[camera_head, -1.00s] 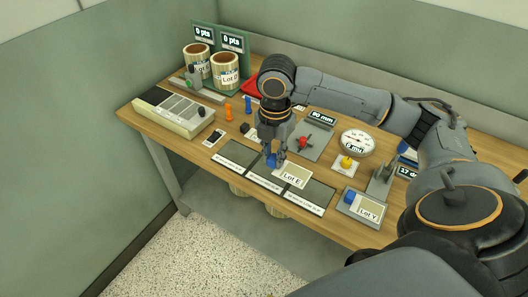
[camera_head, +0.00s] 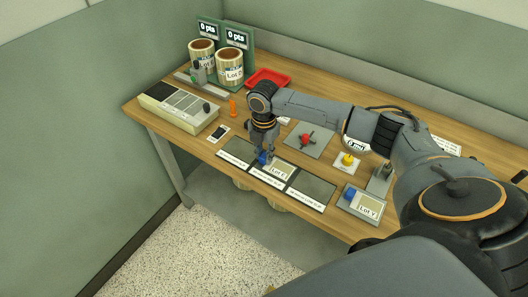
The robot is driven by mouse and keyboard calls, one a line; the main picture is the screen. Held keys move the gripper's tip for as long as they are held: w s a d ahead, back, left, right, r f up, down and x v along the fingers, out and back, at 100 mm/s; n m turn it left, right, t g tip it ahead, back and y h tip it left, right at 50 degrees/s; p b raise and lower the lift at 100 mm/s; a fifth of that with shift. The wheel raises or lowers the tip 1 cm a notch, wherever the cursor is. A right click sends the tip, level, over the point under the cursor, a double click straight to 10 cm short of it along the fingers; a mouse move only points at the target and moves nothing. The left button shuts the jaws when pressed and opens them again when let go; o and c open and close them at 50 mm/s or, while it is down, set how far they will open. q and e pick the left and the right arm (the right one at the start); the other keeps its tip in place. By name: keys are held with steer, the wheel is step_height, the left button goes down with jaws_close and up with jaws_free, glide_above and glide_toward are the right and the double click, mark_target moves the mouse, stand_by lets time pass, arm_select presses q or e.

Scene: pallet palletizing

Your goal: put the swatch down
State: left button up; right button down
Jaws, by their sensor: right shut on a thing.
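The swatch (camera_head: 283,172), a pale card with a "Lot" label and a blue grip block at its left end, is over the middle panel of a row of dark panels (camera_head: 312,186) at the table's front edge. My right gripper (camera_head: 266,157) points down and is shut on the blue block (camera_head: 261,159), partly hiding it. I cannot tell whether the swatch touches the panel or hangs just above it. A second swatch (camera_head: 367,207), with a blue block, lies on a grey stand at the right. My left gripper is not in view.
Behind the panels are a plate with a red knob (camera_head: 305,138) and a yellow knob (camera_head: 347,160). A pale shade box (camera_head: 179,107), an orange peg (camera_head: 232,106), two reels (camera_head: 229,67) and a red tray (camera_head: 268,78) stand left and back.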

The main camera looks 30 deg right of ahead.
steer(key=c, duration=1.2)
jaws_free()
steer(key=shift+f, duration=0.1)
step_height(320, 180, up, 12)
steer(key=shift+r+b, duration=0.2)
steer(key=shift+b, duration=0.75)
